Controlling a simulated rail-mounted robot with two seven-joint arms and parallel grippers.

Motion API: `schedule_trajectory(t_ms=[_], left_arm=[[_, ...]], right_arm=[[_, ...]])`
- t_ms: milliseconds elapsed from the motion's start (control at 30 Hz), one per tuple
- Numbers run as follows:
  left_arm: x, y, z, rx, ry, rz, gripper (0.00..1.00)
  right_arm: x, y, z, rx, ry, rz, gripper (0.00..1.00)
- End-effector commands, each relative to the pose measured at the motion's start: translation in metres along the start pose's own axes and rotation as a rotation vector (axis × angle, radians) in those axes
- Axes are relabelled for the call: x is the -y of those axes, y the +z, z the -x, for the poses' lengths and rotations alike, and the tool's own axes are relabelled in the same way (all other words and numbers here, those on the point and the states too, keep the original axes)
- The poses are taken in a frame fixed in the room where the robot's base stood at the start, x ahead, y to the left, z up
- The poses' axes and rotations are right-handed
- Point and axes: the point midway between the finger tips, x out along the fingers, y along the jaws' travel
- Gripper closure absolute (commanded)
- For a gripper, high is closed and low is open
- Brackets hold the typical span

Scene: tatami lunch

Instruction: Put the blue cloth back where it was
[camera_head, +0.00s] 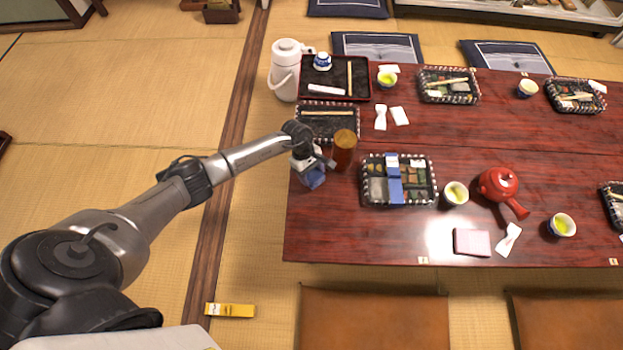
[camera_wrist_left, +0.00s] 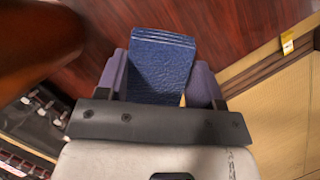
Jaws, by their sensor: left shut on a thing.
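My left gripper (camera_head: 312,172) is over the left end of the red-brown table (camera_head: 330,228). It is shut on the folded blue cloth (camera_wrist_left: 160,66), which shows between the two purple-grey fingers in the left wrist view. In the head view the cloth (camera_head: 314,179) shows just below the gripper, near the table's left edge. I cannot tell whether the cloth touches the table. My right gripper is in neither view.
A brown cylinder (camera_head: 344,150) stands close to the right of the gripper. A bento box (camera_head: 328,121) lies behind it, and another bento box (camera_head: 408,191) with a blue-and-white band lies to the right. The table's front left corner is bare.

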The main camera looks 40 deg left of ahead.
Motion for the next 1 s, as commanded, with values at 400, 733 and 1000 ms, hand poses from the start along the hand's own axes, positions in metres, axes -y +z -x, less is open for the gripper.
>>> schedule_trajectory(t_ms=[400, 733, 1000], left_arm=[[0.000, -0.014, -0.035, 0.002, -0.001, 0.001, 0.61], [0.000, -0.016, -0.039, 0.000, -0.001, 0.000, 0.61], [0.001, -0.015, -0.038, 0.001, -0.001, 0.000, 0.15]], right_arm=[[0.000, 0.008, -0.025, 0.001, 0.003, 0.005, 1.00], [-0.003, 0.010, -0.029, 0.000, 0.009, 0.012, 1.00], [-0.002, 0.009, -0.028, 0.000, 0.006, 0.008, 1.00]])
